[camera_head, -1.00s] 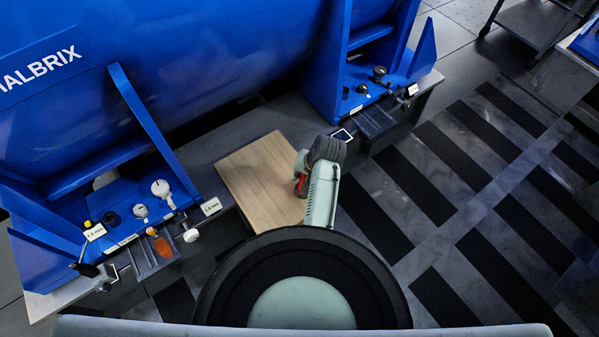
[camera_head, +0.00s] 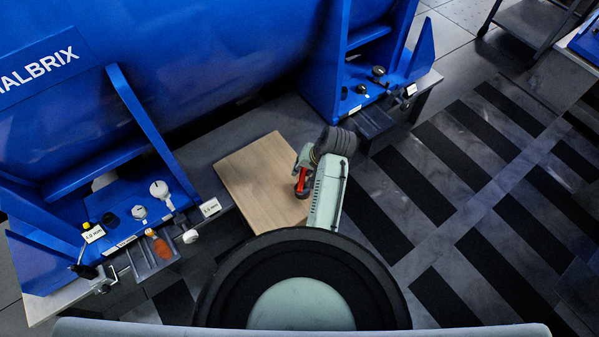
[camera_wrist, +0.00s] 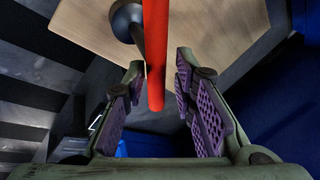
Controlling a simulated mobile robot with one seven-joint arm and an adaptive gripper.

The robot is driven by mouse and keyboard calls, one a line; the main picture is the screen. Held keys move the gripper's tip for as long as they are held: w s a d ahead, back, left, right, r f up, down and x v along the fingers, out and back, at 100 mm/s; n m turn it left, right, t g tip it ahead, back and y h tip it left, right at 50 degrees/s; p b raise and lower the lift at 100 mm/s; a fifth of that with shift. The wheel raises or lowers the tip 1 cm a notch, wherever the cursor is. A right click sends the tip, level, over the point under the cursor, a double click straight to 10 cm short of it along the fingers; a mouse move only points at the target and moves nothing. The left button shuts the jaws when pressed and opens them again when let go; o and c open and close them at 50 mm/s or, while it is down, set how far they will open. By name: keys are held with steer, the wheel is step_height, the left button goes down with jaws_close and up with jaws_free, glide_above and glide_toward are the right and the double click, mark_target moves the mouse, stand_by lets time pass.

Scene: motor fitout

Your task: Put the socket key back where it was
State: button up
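The socket key, as I take it, has a red bar handle (camera_wrist: 156,50) and a dark stem with a flared end (camera_wrist: 127,20) in the wrist view. Its red part (camera_head: 304,178) shows in the head view over the right side of the wooden board. I cannot tell whether it rests on the board. My gripper (camera_wrist: 163,72) has its purple-padded fingers apart, with the handle's lower end between them. In the head view my arm hides the fingers.
The wooden board (camera_head: 255,190) is otherwise bare. At left, a blue bench foot (camera_head: 110,215) holds gauges and labels, beside a dark tray (camera_head: 146,263) with an orange-handled tool (camera_head: 158,243). A second blue foot (camera_head: 365,85) stands at right. Striped floor lies right.

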steer(key=v, duration=0.6)
steer(key=shift+r, duration=0.3)
steer(key=shift+s+d, duration=0.15)
